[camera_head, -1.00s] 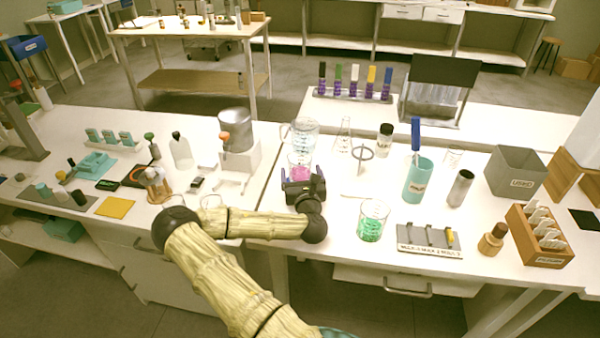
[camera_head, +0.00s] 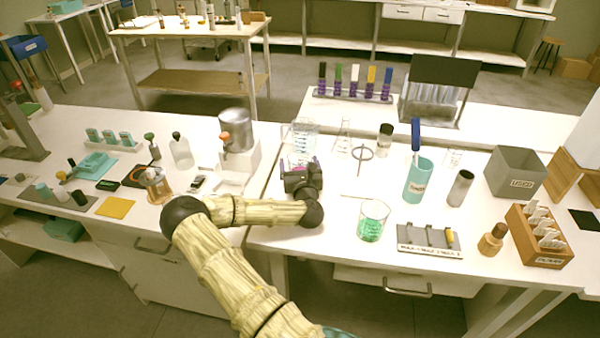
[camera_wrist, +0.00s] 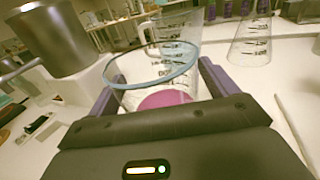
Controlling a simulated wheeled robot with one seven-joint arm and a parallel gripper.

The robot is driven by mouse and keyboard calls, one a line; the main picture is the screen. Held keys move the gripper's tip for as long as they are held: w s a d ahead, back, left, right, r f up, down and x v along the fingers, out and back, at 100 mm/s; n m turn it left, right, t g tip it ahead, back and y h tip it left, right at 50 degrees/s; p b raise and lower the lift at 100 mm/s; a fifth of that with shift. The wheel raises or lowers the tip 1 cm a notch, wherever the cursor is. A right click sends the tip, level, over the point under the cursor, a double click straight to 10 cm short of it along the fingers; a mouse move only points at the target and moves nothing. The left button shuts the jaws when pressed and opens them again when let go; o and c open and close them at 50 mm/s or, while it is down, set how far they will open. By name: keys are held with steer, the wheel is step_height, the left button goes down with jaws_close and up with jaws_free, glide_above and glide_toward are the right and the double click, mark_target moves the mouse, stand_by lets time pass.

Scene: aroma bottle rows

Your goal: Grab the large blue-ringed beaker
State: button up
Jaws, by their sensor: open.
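The blue-ringed beaker (camera_wrist: 165,98) is clear glass with a blue band at its rim and pink liquid inside. In the wrist view it stands between the two purple fingers of my open gripper (camera_wrist: 160,78), tilted only by the camera angle. I cannot tell whether either finger touches the glass. In the head view my gripper (camera_head: 301,172) covers most of the beaker, and only part of its clear upper glass (camera_head: 298,159) shows behind.
A larger clear measuring jug (camera_head: 305,135) stands just behind the beaker. A metal pot (camera_head: 235,130) on a white stand is to the left.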

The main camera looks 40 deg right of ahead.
steer(key=c, duration=1.2)
steer(key=shift+r, duration=0.15)
step_height(320, 180, up, 10)
steer(key=shift+f+p, duration=0.1)
steer(key=shift+p, duration=0.4)
